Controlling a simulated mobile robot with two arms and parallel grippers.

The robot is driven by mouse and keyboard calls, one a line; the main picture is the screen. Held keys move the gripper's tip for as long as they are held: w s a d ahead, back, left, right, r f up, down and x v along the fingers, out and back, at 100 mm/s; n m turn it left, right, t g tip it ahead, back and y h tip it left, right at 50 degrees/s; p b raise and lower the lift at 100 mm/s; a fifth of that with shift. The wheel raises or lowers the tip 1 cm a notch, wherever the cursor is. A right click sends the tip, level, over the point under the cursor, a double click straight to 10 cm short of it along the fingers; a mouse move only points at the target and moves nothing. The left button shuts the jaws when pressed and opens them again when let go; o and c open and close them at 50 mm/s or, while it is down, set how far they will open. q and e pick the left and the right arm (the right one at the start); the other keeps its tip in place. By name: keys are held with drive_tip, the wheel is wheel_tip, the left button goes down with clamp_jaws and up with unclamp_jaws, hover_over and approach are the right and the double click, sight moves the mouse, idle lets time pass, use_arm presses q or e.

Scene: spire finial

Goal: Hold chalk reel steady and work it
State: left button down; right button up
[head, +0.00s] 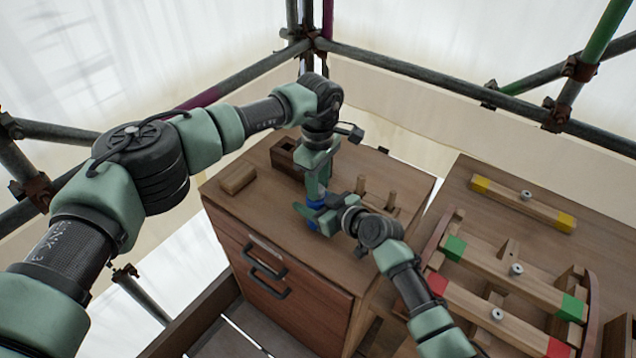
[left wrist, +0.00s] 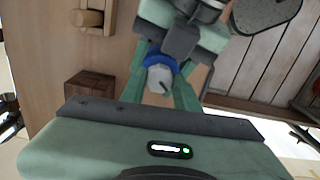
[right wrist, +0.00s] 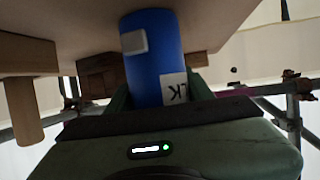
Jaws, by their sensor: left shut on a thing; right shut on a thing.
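The chalk reel (head: 316,203) is a blue cylinder at the cabinet top, mostly hidden by both grippers in the head view. The right wrist view shows its blue body (right wrist: 158,62) with a grey patch and a white label, between my right gripper's fingers (right wrist: 160,92). My right gripper (head: 318,218) is shut on it from the side. My left gripper (head: 318,184) comes down from above and is shut on it. In the left wrist view the reel's pale grey part (left wrist: 159,79) and blue rim lie between my left fingers (left wrist: 160,92).
The cabinet top (head: 245,205) holds a small wooden block (head: 238,179), an open wooden box (head: 284,158) and wooden pegs (head: 390,199). A bench at right carries wooden beams with yellow, green and red ends (head: 520,278). Scaffold pipes (head: 430,77) cross behind.

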use_arm(q)
drive_tip(key=m, duration=0.4)
drive_tip(key=shift+m, duration=0.3)
drive_tip(key=shift+w+a+m, duration=0.1)
drive_tip(key=shift+m, duration=2.4)
use_arm(e)
drive_tip(key=shift+f, duration=0.1)
use_arm(q)
drive_tip(key=c, duration=1)
unclamp_jaws()
drive_tip(key=shift+c, duration=0.2)
wheel_tip(320, 180, up, 12)
